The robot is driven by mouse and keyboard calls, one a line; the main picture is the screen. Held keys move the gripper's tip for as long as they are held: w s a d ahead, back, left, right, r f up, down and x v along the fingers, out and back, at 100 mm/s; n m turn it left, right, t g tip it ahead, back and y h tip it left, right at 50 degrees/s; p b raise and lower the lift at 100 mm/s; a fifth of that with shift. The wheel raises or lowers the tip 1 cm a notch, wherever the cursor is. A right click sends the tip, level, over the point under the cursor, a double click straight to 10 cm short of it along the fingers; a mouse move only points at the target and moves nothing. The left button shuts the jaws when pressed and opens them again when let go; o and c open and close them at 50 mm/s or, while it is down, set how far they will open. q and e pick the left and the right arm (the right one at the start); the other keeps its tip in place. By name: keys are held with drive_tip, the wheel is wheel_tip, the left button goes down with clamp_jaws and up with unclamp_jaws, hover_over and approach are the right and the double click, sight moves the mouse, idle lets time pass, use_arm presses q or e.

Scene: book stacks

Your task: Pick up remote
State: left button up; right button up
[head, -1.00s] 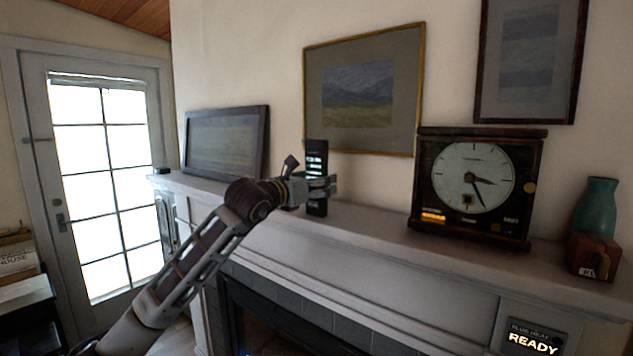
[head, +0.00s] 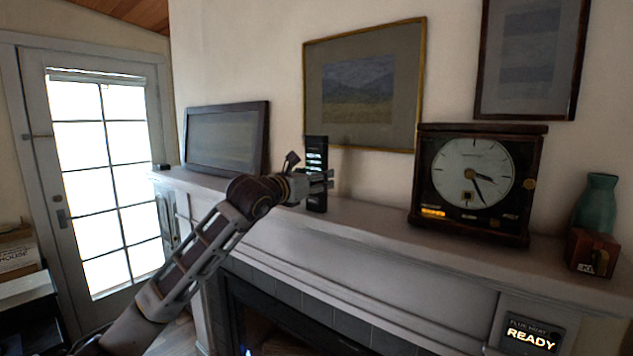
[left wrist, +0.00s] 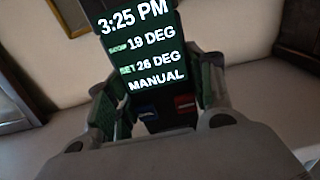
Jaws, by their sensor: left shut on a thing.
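The remote (head: 316,160) is a tall, dark, upright device on the mantel, with a lit display. In the left wrist view the remote (left wrist: 145,50) shows the time, two temperatures and MANUAL, with a blue and a red button below. My left gripper (head: 318,183) is shut on it, with a finger at each side of the remote. The wrist view shows the green-padded fingers on both sides. The remote's lower end is near the mantel top; I cannot tell whether it touches. My right gripper is not in view.
The white mantel (head: 365,222) runs along the wall. A dark clock (head: 470,180), a green vase (head: 596,203) and a small brown box (head: 592,252) stand to the right. A framed picture (head: 226,140) leans at the left. The mantel between remote and clock is clear.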

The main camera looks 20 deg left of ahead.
sight(314, 140)
use_arm(q)
drive_tip(key=shift+r, duration=0.2)
wheel_tip(314, 140, up, 2)
drive_tip(key=shift+r, duration=0.15)
drive_tip(key=shift+r+b, duration=0.8)
drive_tip(key=shift+r, duration=2.85)
